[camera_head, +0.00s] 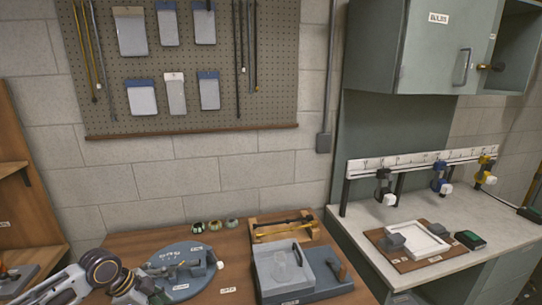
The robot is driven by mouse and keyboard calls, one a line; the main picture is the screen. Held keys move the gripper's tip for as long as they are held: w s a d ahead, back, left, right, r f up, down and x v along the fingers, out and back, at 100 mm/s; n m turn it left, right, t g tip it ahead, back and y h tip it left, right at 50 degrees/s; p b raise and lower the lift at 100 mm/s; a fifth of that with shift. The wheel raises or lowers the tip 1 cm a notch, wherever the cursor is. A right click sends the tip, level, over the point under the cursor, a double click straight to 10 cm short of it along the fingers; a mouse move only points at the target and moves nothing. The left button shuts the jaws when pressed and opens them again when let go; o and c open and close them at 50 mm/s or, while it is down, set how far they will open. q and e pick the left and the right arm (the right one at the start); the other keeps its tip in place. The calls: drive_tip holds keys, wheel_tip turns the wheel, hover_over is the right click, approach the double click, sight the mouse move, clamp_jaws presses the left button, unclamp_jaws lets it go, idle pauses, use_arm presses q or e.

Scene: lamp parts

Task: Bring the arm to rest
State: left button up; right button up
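My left arm comes in from the lower left corner, with its grey links and dark round joint showing. The dark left gripper (150,291) is low over the wooden bench (228,256), in front of a round blue-grey plate (205,283). Its fingers are too small and cut off to tell whether they are open or shut, and I see nothing clearly held. My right gripper is not in view.
A grey box (283,269) stands right of the plate, with a wooden tray (268,235) behind. A right-hand counter (480,213) holds a white frame (418,240) on a board. A wall cabinet (432,45) hangs above. Bench space shows between plate and box.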

use_arm(q)
drive_tip(key=shift+n, duration=0.8)
drive_tip(key=s+d+f, duration=0.1)
drive_tip(key=d, duration=0.1)
drive_tip(key=s+d+f, duration=0.2)
drive_tip(key=d, duration=0.1)
drive_tip(key=s+d+f, duration=0.2)
drive_tip(key=shift+d+f, duration=0.25)
drive_tip(key=shift+d, duration=0.15)
drive_tip(key=shift+s+d+f+n+t+y, duration=0.75)
drive_tip(key=shift+s+n+y, duration=1.15)
drive_tip(key=shift+s+n, duration=4.1)
wheel_tip(320, 180, down, 33)
drive_tip(key=s+g, duration=0.2)
drive_tip(key=s, duration=0.1)
drive_tip(key=s+a+f, duration=0.2)
drive_tip(key=s+f, duration=0.8)
drive_tip(key=s, duration=0.1)
drive_tip(key=s+a+f, duration=0.1)
drive_tip(key=s+f, duration=0.9)
drive_tip(key=s, duration=0.1)
drive_tip(key=shift+a+m+g, duration=0.3)
drive_tip(key=shift+a+g, duration=0.1)
drive_tip(key=shift+g, duration=0.05)
